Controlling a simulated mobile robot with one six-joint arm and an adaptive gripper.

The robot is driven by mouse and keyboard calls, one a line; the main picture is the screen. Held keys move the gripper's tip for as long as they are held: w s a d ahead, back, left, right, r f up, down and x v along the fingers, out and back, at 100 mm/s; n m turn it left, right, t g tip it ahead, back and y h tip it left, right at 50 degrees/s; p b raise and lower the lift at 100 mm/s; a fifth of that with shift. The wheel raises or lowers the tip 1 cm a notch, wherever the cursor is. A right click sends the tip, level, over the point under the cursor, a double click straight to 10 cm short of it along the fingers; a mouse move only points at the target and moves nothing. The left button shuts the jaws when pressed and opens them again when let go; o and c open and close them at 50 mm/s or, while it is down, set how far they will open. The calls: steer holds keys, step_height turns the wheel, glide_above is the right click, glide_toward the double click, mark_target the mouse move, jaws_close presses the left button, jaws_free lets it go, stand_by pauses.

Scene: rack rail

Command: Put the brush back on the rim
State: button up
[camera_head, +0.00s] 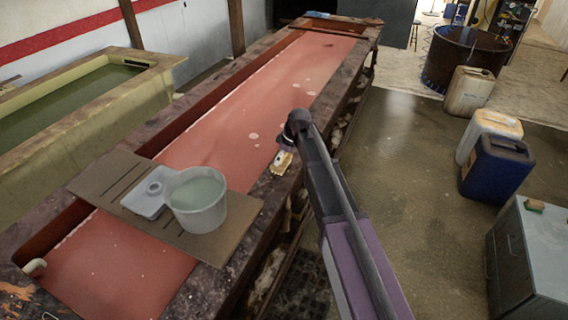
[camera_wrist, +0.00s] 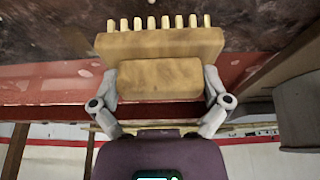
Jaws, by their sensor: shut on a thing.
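My gripper (camera_wrist: 160,88) is shut on the brush (camera_wrist: 160,44), a pale wooden block with a row of short pegs along one edge. Its fingers clasp the two ends of the narrower block. In the head view my gripper (camera_head: 286,150) is at the right-hand rim (camera_head: 268,188) of the long vat, and the small yellowish brush (camera_head: 281,164) shows just below it, over the rim. I cannot tell whether the brush touches the rim.
The vat holds red liquid (camera_head: 255,110). A board (camera_head: 228,238) across it carries a bucket (camera_head: 197,203) and a pale tray (camera_head: 145,203). To the right stand jugs (camera_head: 497,165) and a grey cabinet (camera_head: 530,260). The floor between is clear.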

steer(key=shift+f+b, duration=0.35)
steer(key=shift+f, duration=0.35)
steer(key=shift+f, duration=0.1)
steer(key=o, duration=0.8)
steer(key=p+v, duration=1.1)
steer(key=v, duration=0.1)
stand_by(0.9)
